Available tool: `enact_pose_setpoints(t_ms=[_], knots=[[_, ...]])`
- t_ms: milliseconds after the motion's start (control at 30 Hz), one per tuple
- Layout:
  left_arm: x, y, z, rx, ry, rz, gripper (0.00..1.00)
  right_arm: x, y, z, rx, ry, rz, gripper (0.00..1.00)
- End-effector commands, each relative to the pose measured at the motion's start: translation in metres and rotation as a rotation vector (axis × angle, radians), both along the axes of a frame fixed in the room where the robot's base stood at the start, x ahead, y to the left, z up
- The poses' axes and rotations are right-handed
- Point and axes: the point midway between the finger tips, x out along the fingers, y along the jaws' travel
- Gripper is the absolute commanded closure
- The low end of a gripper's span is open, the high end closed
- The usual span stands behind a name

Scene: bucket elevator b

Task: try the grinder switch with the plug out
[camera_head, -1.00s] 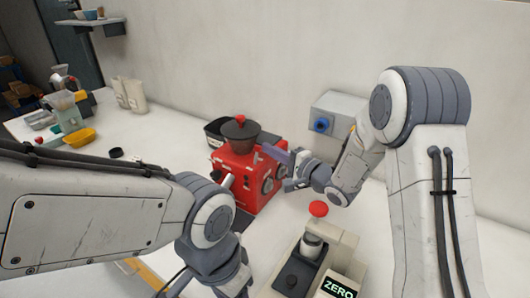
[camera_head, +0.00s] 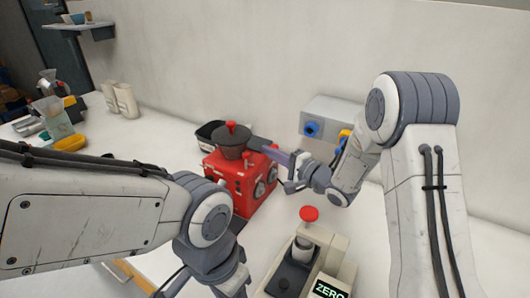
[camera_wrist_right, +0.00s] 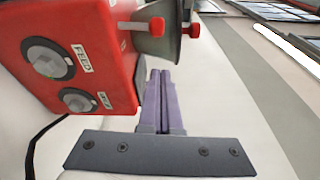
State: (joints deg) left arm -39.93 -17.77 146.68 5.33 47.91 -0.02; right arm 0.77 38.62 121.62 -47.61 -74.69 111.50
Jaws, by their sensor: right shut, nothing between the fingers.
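The red grinder (camera_head: 228,184), with a dark hopper (camera_head: 231,146) on top, stands on the white counter near the wall. Its front has two round dials, also seen in the right wrist view: an upper dial (camera_wrist_right: 47,57) labelled FEED and a lower dial (camera_wrist_right: 76,100) whose label is hard to read. My right gripper (camera_head: 266,149) is shut and empty, its purple fingers (camera_wrist_right: 155,95) beside the grinder's right side near the hopper. I cannot tell whether they touch it. No loose plug is clearly visible. My left arm is in front, its fingers out of frame.
A grey wall box (camera_head: 325,112) carries a blue round fitting (camera_head: 312,129); a yellow part (camera_head: 345,135) is partly hidden by my right arm. A black cable (camera_wrist_right: 36,145) runs by the grinder.

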Motion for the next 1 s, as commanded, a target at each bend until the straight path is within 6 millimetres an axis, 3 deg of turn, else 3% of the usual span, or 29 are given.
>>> enact_pose_setpoints(t_ms=[33,100,400,600,900,1000], knots=[[0.000,0.000,0.006,0.000,0.000,0.000,0.50,0.004,-0.006,0.002,0.000,0.001,0.003,1.00],[0.000,0.000,-0.007,-0.001,-0.001,0.000,0.50,-0.012,-0.018,-0.003,0.001,0.001,0.002,1.00],[0.000,0.000,-0.019,0.000,0.000,0.000,0.50,-0.056,-0.066,-0.001,0.001,0.000,-0.005,1.00],[0.000,0.000,-0.021,0.000,0.000,0.000,0.50,-0.068,-0.075,0.000,0.001,0.001,0.000,1.00],[0.000,0.000,-0.020,0.000,0.000,0.000,0.50,-0.069,-0.075,0.000,0.001,0.001,0.003,1.00],[0.000,0.000,-0.020,0.000,0.000,0.000,0.88,-0.069,-0.074,0.001,-0.008,-0.001,0.001,1.00]])
